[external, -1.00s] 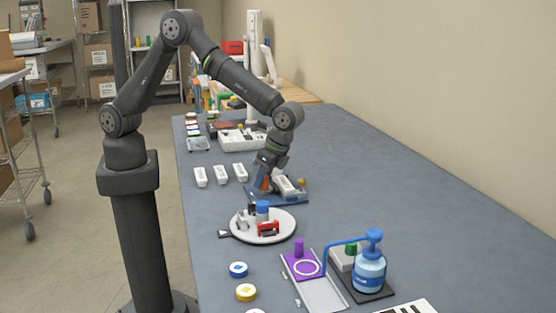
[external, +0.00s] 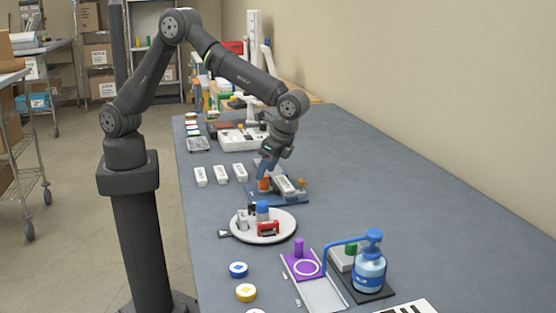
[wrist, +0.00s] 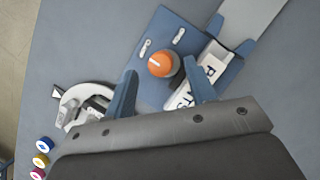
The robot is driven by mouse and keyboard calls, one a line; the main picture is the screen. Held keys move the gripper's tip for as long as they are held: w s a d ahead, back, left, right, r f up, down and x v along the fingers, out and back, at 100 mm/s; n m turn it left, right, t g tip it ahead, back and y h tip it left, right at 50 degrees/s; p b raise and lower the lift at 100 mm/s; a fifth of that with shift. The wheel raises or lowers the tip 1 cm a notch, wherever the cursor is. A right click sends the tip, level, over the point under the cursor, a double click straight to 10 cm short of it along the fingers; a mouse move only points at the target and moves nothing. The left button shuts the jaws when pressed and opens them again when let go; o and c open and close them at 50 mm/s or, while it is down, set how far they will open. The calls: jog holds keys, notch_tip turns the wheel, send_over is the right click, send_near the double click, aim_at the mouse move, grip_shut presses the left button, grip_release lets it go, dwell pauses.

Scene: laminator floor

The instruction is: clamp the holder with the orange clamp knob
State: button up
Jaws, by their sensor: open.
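The orange clamp knob (external: 264,184) stands on a blue base plate (external: 291,203), and it shows in the wrist view (wrist: 160,64) with a white line on its top. A white holder (external: 286,186) lies beside the knob on the plate; in the wrist view the holder (wrist: 212,62) carries black lettering, partly hidden by a finger. My gripper (external: 266,169) is just above the knob. In the wrist view its blue fingers (wrist: 160,70) are spread, with the knob seen between them and no contact visible.
A round white turntable (external: 284,226) with small parts sits in front of the plate. Several white blocks (external: 220,174) stand to the left, and a white tray (external: 232,143) lies behind. A blue pump bottle (external: 369,272) is at the front right. The right of the table is clear.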

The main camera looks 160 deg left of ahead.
aim_at(265, 184)
jog(key=v, duration=1.4)
jog(key=shift+f, duration=0.2)
jog(key=x, duration=1.7)
jog(key=shift+s+d+f, duration=0.1)
jog(key=m+g+y, duration=0.1)
jog(key=m, duration=0.3)
jog(key=m+y, duration=0.1)
jog(key=m, duration=0.3)
jog(key=shift+g+y, duration=0.3)
jog(key=shift+y, duration=0.1)
jog(key=m+y, duration=0.1)
jog(key=m, duration=0.3)
jog(key=shift+m+y, duration=0.3)
jog(key=shift+y, duration=0.1)
jog(key=m, duration=0.2)
jog(key=m+t+y, duration=0.1)
jog(key=m, duration=0.1)
jog(key=shift+m+y, duration=0.3)
dwell(0.5)
